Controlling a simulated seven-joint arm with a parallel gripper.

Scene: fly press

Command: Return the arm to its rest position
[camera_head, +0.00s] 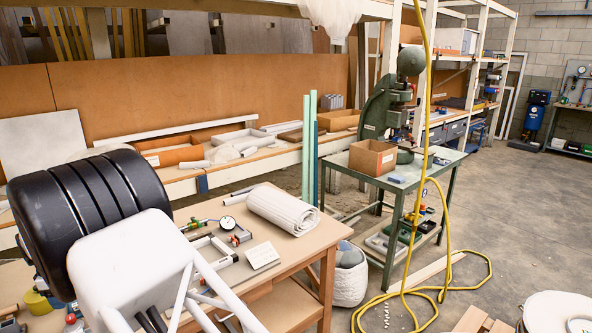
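Large black ribbed and white parts of my arm fill the left side of the view, close to the camera. They hide the left part of the wooden workbench (303,251) behind them. White bars and dark rods show below the white part, near the bottom edge. I cannot make out fingertips among them, so whether my gripper is open or shut, or holds anything, does not show.
A rolled white cloth (283,210), a white card (263,255) and small fittings lie on the workbench. A green fly press (380,106) and a cardboard box (373,157) stand on a green metal table. A yellow hose (421,200) hangs down and coils on the floor. Open floor lies right.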

